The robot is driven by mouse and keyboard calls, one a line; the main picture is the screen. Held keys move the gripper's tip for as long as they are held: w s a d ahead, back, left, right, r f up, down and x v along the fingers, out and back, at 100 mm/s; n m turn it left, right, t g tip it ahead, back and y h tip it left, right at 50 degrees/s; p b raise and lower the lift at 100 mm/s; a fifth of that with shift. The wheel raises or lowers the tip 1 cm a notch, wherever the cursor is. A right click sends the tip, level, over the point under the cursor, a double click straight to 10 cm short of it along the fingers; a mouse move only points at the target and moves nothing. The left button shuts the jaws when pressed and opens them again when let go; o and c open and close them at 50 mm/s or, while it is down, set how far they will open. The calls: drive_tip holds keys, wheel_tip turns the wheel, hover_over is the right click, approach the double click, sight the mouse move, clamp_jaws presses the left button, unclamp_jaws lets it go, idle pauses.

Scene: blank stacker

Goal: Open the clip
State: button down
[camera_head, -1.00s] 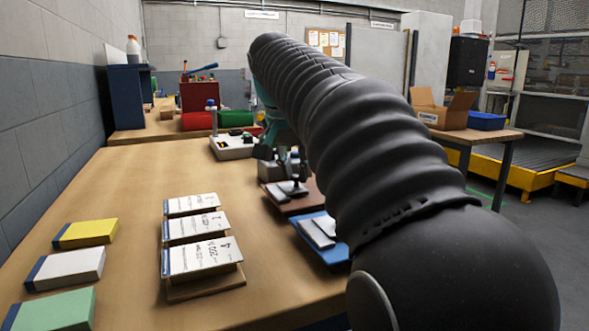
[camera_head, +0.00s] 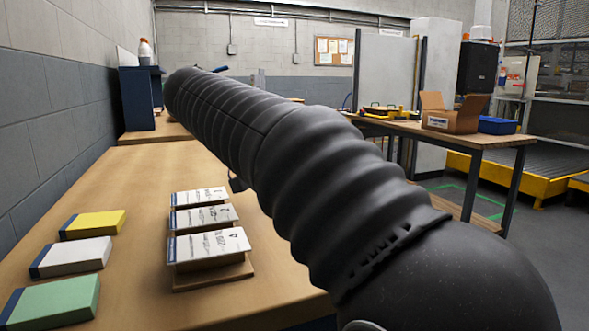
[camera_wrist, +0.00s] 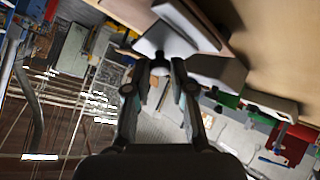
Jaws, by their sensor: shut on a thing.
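In the wrist view my gripper (camera_wrist: 158,70) is shut on a small dark knob-like part (camera_wrist: 160,66) between its fingertips. Just beyond it are a pale flat plate (camera_wrist: 180,38) and a grey block-like piece (camera_wrist: 217,74), close to the wooden tabletop. I cannot tell from this angle whether the dark part is the clip itself or whether the clip is open. In the head view my arm covers the gripper and whatever it holds.
Three white printed cards (camera_head: 208,247) stand in a row on the table (camera_head: 140,210). Yellow (camera_head: 95,224), white (camera_head: 75,257) and green (camera_head: 55,303) blocks lie left of them. Right, a cardboard box (camera_head: 452,115) and blue bin (camera_head: 497,125) sit on another table. Bare tabletop separates blocks and cards.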

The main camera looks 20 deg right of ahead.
drive_tip(key=shift+a+f+h+b, duration=0.15)
drive_tip(key=shift+a+h+b, duration=0.25)
drive_tip(key=shift+h+b, duration=0.4)
drive_tip(key=c, duration=1)
unclamp_jaws()
drive_tip(key=shift+a, duration=0.1)
drive_tip(key=v, duration=1.2)
drive_tip(key=shift+f, duration=0.2)
